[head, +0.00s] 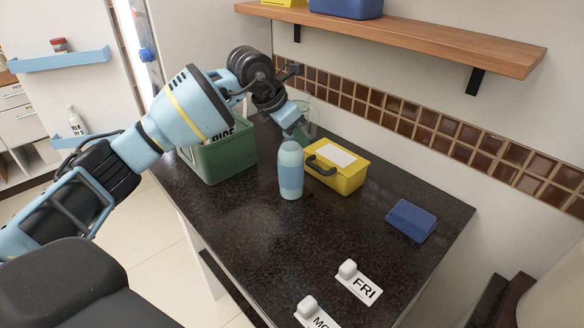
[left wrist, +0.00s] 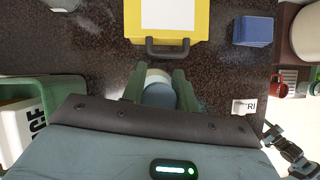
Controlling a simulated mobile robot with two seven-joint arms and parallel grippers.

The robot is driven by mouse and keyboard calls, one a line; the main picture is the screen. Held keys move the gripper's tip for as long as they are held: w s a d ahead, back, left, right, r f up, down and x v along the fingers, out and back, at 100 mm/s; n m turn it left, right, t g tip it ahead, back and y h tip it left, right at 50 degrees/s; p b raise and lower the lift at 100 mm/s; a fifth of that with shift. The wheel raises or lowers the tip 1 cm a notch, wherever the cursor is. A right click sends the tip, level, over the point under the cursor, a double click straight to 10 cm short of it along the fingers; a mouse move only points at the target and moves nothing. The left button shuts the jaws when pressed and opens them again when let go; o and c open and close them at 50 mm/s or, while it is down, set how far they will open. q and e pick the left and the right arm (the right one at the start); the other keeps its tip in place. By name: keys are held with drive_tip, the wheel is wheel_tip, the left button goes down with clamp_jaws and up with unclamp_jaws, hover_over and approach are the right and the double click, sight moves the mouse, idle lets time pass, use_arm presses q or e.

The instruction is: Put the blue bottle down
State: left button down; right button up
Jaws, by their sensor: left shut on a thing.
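The light blue bottle (head: 291,172) is upright over the dark countertop (head: 240,235), in front of the yellow box. Its base appears at or very close to the surface; I cannot tell whether it touches. My left gripper (head: 293,134) comes down on the bottle's top from above and is shut on it. In the left wrist view the green-grey fingers (left wrist: 160,88) stand on both sides of the bottle (left wrist: 160,95), whose lower part is hidden. A grey jointed part at the lower right of that view may be my right gripper (left wrist: 290,150); its jaws are unclear.
A yellow box (head: 338,168) with a dark handle stands close behind the bottle. A green bin (head: 228,160) is left, a clear glass (head: 304,118) behind, a blue block (head: 411,221) right. FRI (head: 359,284) and MO tags lie in front. Counter around the bottle's front is clear.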

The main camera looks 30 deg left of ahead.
idle(0.4)
use_arm(q)
drive_tip(key=shift+r, duration=1.6)
drive_tip(key=shift+a+r, duration=0.15)
drive_tip(key=s+a+r+b, duration=0.1)
drive_tip(key=s+a+b, duration=0.1)
drive_tip(key=s+a, duration=0.8)
drive_tip(key=shift+s+r, duration=0.25)
drive_tip(key=shift+s, duration=0.9)
use_arm(e)
drive_tip(key=f, duration=0.1)
drive_tip(key=s+f, duration=0.1)
drive_tip(key=f, duration=0.1)
drive_tip(key=shift+s+a+g, duration=0.15)
drive_tip(key=shift+s+g, duration=0.1)
drive_tip(key=shift+g, duration=0.05)
drive_tip(key=shift+s, duration=0.2)
